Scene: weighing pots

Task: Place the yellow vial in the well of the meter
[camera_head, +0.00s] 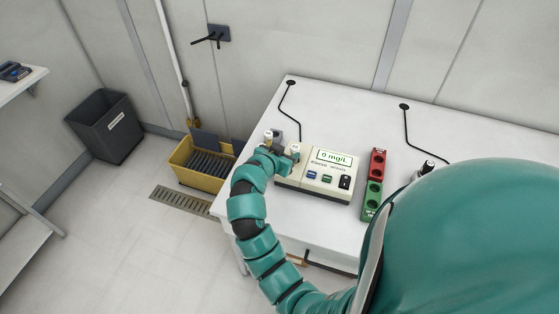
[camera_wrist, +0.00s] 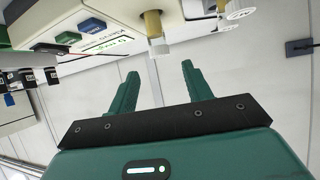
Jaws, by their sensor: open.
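The yellow vial (camera_wrist: 153,24) has a white cap and shows upside down in the wrist view, by the edge of the meter. In the head view, a white-capped vial (camera_head: 295,149) stands upright at the meter's left back corner.
Other white-capped vials (camera_wrist: 238,14) stand beside the yellow one. A red and green holder (camera_head: 374,183) with round holes lies right of the meter on the white table (camera_head: 330,105). A yellow bin (camera_head: 197,177) stands on the floor left of the table.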

